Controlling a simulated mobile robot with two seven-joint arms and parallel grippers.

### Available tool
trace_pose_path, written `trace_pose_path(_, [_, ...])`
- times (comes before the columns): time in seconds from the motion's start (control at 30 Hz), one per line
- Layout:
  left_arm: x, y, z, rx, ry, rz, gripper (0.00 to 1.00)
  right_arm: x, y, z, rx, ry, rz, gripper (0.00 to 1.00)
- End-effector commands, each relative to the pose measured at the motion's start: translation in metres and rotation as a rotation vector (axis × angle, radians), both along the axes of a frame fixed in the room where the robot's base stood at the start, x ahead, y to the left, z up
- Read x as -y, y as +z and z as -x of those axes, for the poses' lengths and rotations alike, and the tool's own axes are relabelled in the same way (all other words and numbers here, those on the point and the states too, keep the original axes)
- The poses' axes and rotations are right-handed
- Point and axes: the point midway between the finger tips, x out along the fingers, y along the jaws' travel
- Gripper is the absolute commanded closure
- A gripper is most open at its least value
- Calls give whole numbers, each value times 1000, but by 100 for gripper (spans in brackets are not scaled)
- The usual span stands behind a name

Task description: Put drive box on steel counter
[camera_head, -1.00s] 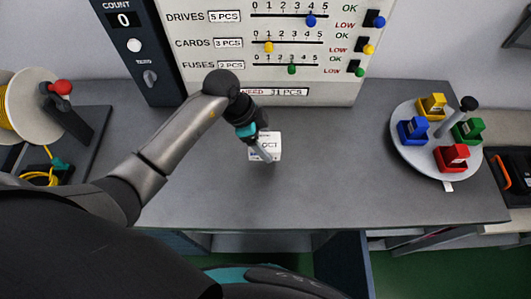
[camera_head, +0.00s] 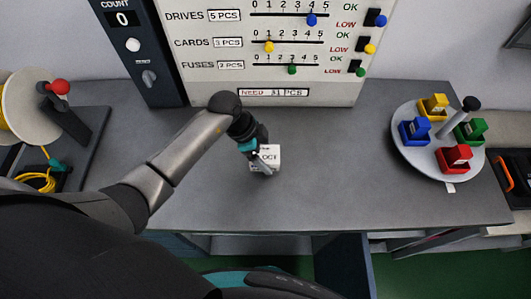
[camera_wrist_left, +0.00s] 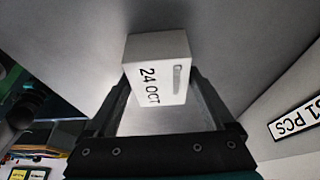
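A small white box (camera_head: 268,156), marked 24 OCT in the left wrist view (camera_wrist_left: 158,70), is between the fingers of my left gripper (camera_head: 262,160). The fingers close around its two sides, and their tips show in the left wrist view (camera_wrist_left: 160,100). The box is over the front-middle part of the grey steel counter (camera_head: 330,185); I cannot tell whether its underside touches the surface. Part of the box is hidden by the gripper in the head view. My right gripper is not in view.
A panel (camera_head: 275,60) with sliders and drive, card and fuse counts stands at the back. A round tray (camera_head: 413,158) with several coloured bins stands at the right. A cable reel (camera_head: 25,105) is at the left. The counter's middle is clear.

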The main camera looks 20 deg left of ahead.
Motion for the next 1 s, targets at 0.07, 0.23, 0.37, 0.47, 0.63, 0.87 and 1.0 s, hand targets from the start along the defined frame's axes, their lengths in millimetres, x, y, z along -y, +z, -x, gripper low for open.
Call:
trace_pose_path(0.07, [0,0,0,0,0,0,3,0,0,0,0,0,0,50])
trace_pose_path(0.23, [0,0,0,0,0,0,0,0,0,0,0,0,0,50])
trace_pose_path(0.37, [0,2,0,0,0,0,0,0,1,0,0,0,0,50])
trace_pose_path(0.47, [-3,9,0,2,0,-1,0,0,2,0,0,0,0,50])
trace_pose_path(0.63, [-13,33,3,3,1,-3,0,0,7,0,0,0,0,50])
trace_pose_path(0.87, [-30,76,8,4,0,-2,0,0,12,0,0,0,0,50])
trace_pose_path(1.0, [-38,97,10,3,0,-2,0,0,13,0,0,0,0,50])
